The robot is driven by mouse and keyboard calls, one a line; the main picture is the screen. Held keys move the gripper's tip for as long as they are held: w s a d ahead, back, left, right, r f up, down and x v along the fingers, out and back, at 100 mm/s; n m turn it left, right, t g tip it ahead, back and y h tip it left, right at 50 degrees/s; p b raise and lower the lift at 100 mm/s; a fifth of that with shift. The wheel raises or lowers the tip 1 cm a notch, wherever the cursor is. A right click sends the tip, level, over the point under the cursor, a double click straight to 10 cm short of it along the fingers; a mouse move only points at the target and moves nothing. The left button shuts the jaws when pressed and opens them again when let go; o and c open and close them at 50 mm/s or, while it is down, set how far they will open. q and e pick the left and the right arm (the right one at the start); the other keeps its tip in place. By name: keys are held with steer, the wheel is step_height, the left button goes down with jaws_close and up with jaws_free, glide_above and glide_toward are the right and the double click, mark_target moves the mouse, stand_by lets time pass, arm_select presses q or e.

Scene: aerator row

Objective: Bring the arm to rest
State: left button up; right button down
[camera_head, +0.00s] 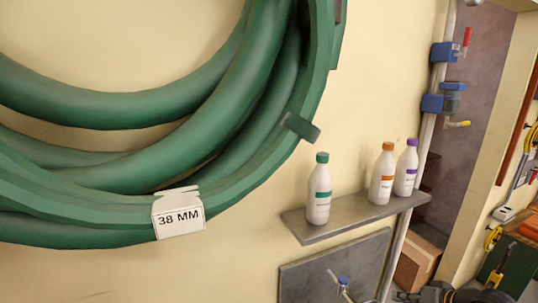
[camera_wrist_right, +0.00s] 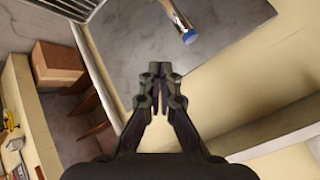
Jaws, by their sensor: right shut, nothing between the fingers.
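My right gripper (camera_head: 408,295) shows dark at the bottom edge of the head view, right of centre, partly cut off by the frame. In the right wrist view its two fingers (camera_wrist_right: 160,72) are together at the tips with nothing between them. It holds nothing. My left gripper is not in view.
A green hose coil (camera_head: 150,215) with a "38 MM" tag (camera_head: 178,215) hangs on the wall. A grey shelf (camera_head: 345,222) holds green-, orange- and purple-capped bottles. A cardboard box (camera_head: 415,262) stands low behind a pipe. Blue valves (camera_head: 440,103) are at upper right.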

steer(key=d+f+m+t+h, duration=0.1)
steer(key=d+f+h, duration=0.3)
steer(key=d+f, duration=0.9)
steer(key=s+d+f+g+h+b, duration=0.1)
steer(key=s+d+f+g, duration=0.1)
steer(key=s+f, duration=0.7)
steer(key=s+d+f+g+h+b, duration=0.1)
steer(key=s+d+f, duration=0.35)
steer(key=f, duration=0.85)
steer(key=s+a+f+n+g, duration=0.1)
steer(key=s+a+f+g, duration=0.1)
steer(key=s+a+f, duration=0.75)
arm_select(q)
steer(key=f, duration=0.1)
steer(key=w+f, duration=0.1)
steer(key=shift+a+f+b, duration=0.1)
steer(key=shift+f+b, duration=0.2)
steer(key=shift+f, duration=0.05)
arm_select(e)
steer(key=s+a+f+n+g, duration=0.1)
steer(key=s+a+f+n, duration=0.1)
steer(key=s+a+f, duration=0.3)
steer(key=s+a+f+n+g+y, duration=0.1)
steer(key=s+a+f, duration=0.5)
steer(key=s+a, duration=0.6)
steer(key=shift+s+a+n+g+y, duration=0.3)
steer(key=shift+s+n+g, duration=0.25)
steer(key=shift+g, duration=0.15)
